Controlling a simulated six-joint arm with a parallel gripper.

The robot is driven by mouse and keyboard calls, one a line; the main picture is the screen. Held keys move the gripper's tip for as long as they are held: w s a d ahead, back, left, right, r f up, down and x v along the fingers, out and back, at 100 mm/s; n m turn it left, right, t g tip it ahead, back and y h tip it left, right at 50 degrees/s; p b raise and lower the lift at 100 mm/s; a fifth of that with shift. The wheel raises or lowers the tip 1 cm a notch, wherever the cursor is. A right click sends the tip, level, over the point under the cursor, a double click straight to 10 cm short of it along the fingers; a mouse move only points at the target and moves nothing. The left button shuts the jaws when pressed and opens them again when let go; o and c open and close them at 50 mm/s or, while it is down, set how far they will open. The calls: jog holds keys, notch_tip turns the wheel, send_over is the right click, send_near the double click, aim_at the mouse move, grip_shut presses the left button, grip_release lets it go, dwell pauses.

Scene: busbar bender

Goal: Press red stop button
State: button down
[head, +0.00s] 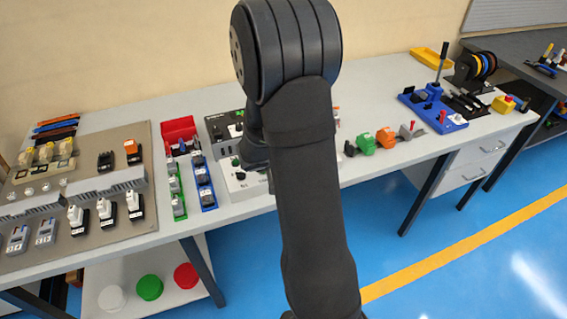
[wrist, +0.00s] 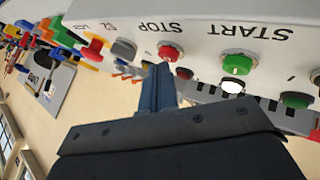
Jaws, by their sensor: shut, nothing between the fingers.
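The red stop button (wrist: 170,51) shows in the wrist view on a white panel (wrist: 205,28), beside the upside-down label STOP. A green button (wrist: 237,65) sits to its right, by the label START. My gripper (wrist: 160,70) is shut and empty, its tips just below the red button in the picture. I cannot tell whether they touch it. In the head view my own arm hides the fingertips and the red button. A white control box (head: 238,184) shows partly to the left of my arm.
A dark grey box (head: 215,125) and a red bin (head: 179,130) stand near the control box. Several other buttons, one white (wrist: 233,87), show on the panel.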

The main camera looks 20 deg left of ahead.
jog(key=shift+f, duration=0.3)
dwell(0.4)
jog(key=shift+r, duration=0.85)
jog(key=shift+r, duration=2.5)
notch_tip(320, 180, up, 4)
jog(key=shift+f, duration=0.1)
